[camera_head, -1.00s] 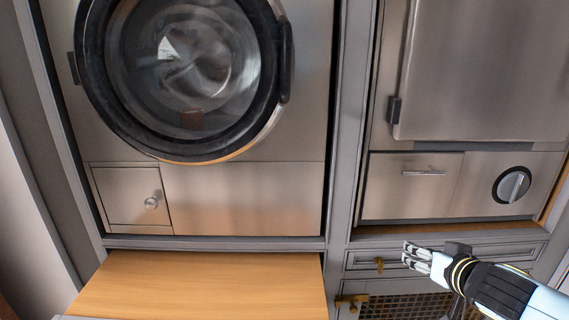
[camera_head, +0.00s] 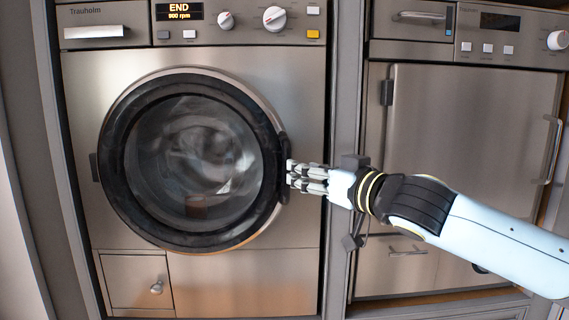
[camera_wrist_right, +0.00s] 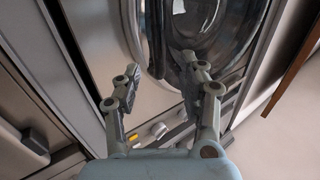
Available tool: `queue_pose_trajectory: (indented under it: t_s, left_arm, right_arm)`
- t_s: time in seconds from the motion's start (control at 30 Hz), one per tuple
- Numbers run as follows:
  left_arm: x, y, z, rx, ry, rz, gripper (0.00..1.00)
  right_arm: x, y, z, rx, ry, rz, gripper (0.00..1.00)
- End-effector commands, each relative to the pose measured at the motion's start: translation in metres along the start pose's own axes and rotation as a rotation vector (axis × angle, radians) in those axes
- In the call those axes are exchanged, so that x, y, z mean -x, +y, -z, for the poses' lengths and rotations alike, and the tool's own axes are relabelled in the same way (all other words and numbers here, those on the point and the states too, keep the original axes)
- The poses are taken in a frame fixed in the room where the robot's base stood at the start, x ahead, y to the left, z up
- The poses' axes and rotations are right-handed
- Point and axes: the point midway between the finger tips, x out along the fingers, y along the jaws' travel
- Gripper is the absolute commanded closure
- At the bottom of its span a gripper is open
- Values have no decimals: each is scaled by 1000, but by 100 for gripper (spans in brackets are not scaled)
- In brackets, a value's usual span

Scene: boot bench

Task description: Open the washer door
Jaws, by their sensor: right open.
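The washer door (camera_head: 118,215) is a round dark ring around a glass window, and it looks closed against the steel washer front. Its dark handle (camera_head: 284,160) is on the ring's right edge. My right gripper (camera_head: 290,176) is at that edge, with its fingertips beside or over the handle; I cannot tell whether they touch it. In the right wrist view its two fingers (camera_wrist_right: 163,84) are spread apart, with the door's dark rim (camera_wrist_right: 154,40) beyond the gap between them. The handle's lower part is partly hidden by the fingers. My left gripper is not in view.
The washer's panel shows a lit display (camera_head: 180,11) reading END, with knobs and buttons. A small hatch (camera_head: 130,275) is at the lower left. To the right stands a second steel appliance (camera_head: 462,110) with a closed door, partly behind my right arm.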

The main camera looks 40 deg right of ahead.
Motion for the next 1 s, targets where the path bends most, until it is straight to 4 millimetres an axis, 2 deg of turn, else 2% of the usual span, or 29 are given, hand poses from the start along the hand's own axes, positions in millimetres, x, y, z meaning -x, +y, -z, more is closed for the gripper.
queue_pose_trajectory:
  t_s: [0.2, 0.4, 0.57, 0.8, 0.87, 1.0]
  left_arm:
    - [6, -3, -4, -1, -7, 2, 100]
    - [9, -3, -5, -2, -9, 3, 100]
    - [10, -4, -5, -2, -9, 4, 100]
    - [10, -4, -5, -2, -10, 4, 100]
    - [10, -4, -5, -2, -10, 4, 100]
    - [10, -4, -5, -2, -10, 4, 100]
  right_arm:
    - [-35, 0, 3, -9, 4, 0, 59]
    - [-60, -1, 2, -6, 2, 1, 59]
    - [-68, -1, 1, -1, 1, 2, 59]
    - [-69, -1, 1, 0, 1, 3, 59]
    - [-69, -1, 1, 0, 1, 3, 64]
    - [-69, -1, 1, 0, 1, 3, 82]
